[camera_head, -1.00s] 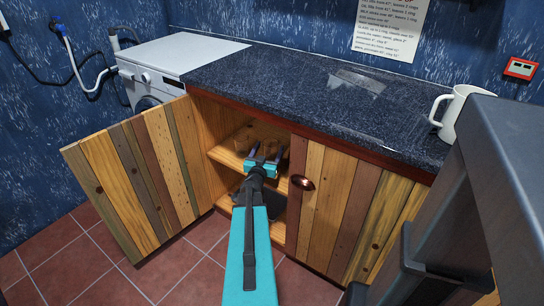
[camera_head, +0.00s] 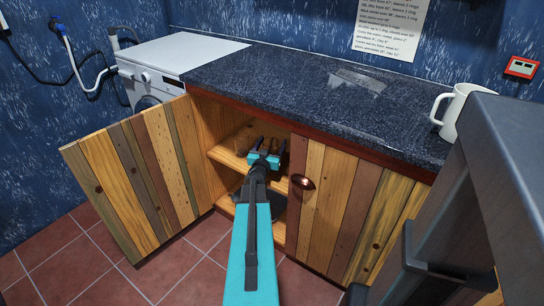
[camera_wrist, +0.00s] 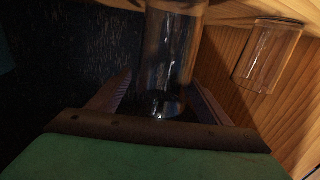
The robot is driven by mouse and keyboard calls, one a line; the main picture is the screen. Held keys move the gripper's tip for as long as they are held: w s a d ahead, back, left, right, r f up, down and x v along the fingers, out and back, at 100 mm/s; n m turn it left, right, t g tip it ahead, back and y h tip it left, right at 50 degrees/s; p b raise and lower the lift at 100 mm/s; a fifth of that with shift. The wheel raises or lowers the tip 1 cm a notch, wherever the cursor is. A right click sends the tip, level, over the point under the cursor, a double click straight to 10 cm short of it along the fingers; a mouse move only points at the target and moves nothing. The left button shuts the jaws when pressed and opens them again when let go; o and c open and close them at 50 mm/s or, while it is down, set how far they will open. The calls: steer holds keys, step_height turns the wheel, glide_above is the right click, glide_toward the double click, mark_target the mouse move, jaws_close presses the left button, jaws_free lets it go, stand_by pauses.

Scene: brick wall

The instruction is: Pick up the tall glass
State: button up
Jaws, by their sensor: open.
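A tall clear glass (camera_wrist: 172,55) shows at the upper middle of the wrist view, partly cut off by the top edge. My gripper (camera_wrist: 163,84) is open, with one finger to each side of the glass. I cannot tell whether either finger touches it. In the head view my gripper (camera_head: 269,145) reaches into the open cupboard at shelf height. The tall glass cannot be made out clearly there.
A shorter clear glass (camera_wrist: 267,55) stands to the right in the wrist view, near the wooden wall. The cupboard's left door (camera_head: 140,175) is swung open; its right door (camera_head: 340,205) is shut. The countertop (camera_head: 300,95) is above, with a white mug (camera_head: 458,110) at right.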

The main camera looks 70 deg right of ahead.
steer(key=shift+w+d, duration=0.1)
steer(key=shift+d, duration=1.15)
steer(key=shift+c, duration=0.2)
steer(key=c, duration=1.6)
steer(key=shift+o, duration=0.2)
steer(key=shift+r, duration=0.15)
steer(key=s+a+r+p, duration=0.1)
steer(key=a+p, duration=0.9)
steer(key=a, duration=0.6)
steer(key=s+a+r+p, duration=0.1)
steer(key=a+r+p, duration=0.1)
steer(key=a+p, duration=0.8)
steer(key=a, duration=0.5)
steer(key=shift+s+a, duration=0.35)
steer(key=shift+a, duration=0.05)
